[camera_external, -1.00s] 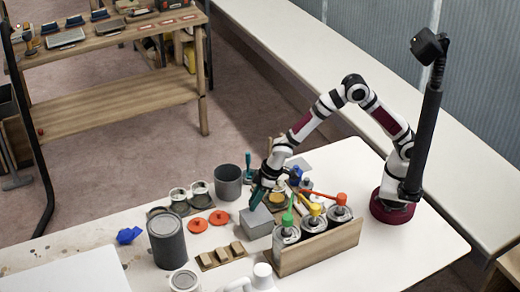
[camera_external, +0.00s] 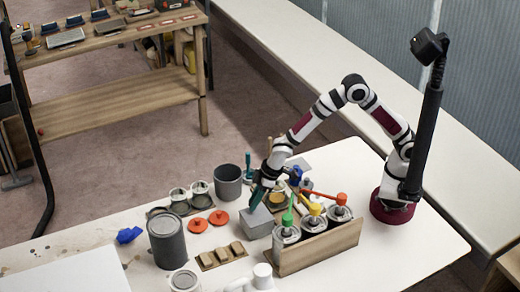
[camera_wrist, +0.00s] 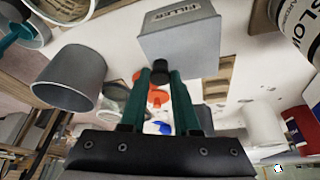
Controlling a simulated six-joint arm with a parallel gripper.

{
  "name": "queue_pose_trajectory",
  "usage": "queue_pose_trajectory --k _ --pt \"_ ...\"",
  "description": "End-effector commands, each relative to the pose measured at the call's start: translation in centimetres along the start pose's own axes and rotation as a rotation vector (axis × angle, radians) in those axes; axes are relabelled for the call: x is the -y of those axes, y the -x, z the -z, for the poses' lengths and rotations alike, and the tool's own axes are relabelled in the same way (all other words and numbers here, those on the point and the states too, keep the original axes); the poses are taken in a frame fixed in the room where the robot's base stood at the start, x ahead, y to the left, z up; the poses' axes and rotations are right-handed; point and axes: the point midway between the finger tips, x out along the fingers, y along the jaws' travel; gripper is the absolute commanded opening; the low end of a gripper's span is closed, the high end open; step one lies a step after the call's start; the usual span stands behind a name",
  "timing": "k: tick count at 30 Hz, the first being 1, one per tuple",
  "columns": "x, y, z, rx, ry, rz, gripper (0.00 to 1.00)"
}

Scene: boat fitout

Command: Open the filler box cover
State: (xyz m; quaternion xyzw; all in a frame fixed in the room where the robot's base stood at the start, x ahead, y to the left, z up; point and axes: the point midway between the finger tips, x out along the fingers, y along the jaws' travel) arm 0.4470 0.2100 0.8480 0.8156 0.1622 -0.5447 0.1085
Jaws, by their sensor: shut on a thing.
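The filler box is a grey box (camera_external: 257,223) on the white table, left of the wooden can rack. In the wrist view the box (camera_wrist: 180,45) carries the label FILLER. A small black knob (camera_wrist: 160,68) sits at its edge. My gripper (camera_external: 257,199) has teal fingers angled down at the box. In the wrist view the gripper (camera_wrist: 160,76) is shut on the black knob. No gap under the cover can be made out, and the cover's seam is not clear.
A wooden rack (camera_external: 318,250) of cans with coloured tops stands right of the box. A grey cup (camera_external: 228,181) stands behind it, orange lids (camera_external: 208,219) and a large dark can (camera_external: 167,240) to the left. Wooden blocks (camera_external: 221,255) lie in front.

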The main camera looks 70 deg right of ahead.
Motion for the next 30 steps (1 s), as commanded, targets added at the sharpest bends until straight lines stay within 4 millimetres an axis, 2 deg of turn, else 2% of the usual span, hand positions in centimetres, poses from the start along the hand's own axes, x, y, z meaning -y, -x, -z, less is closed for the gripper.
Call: queue_pose_trajectory --k 11,21,25,30 --pt "-0.3 0.0 0.1 0.002 -0.002 -0.001 0.00" --pt "-6.5 -1.0 2.4 0.002 -0.006 -0.002 0.00" --pt "-7.5 -1.2 2.8 0.002 -0.002 0.000 0.00" --pt "-7.6 -1.2 2.8 0.002 -0.001 0.000 0.00"
